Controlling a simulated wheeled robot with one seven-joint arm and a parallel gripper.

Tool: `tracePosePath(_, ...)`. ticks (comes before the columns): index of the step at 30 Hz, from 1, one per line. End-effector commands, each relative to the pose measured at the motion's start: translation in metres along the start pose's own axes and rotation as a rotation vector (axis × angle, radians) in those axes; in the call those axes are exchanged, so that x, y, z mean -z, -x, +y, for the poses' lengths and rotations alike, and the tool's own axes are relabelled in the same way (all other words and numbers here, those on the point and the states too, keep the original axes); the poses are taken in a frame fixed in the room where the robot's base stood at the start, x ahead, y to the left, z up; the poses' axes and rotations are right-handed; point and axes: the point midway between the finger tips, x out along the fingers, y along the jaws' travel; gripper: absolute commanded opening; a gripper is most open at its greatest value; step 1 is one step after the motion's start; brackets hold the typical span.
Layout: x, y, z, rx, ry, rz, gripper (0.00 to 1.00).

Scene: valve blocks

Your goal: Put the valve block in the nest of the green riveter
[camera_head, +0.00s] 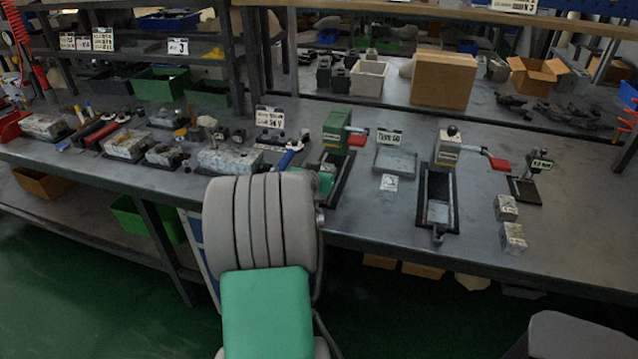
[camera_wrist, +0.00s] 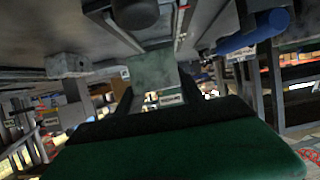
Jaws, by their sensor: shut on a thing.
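The green riveter (camera_head: 337,130), with a red-ended lever, stands on the bench just right of my arm. Its dark base tray (camera_head: 341,170) runs toward the front edge. My gripper is mostly hidden behind my grey arm in the head view. In the wrist view my gripper (camera_wrist: 157,92) is shut on a grey-green valve block (camera_wrist: 152,68), its fingers on either side. The held block is not visible in the head view. I cannot tell whether it touches the nest. Two other grey valve blocks, one behind (camera_head: 507,207) and one in front (camera_head: 513,236), stand at the right.
A pale riveter (camera_head: 447,148) with a long dark base tray (camera_head: 427,212) stands to the right. A shallow grey tray (camera_head: 396,160) lies between the riveters. A blue-handled tool (camera_head: 289,156) is close left of the green riveter. Several fixtures crowd the left bench. The right front is mostly clear.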

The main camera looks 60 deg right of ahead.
Motion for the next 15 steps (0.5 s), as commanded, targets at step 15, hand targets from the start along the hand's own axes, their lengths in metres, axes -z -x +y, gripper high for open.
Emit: tracePosePath(15,-0.032,-0.018,-0.004,0.002,-0.001,0.003,0.0)
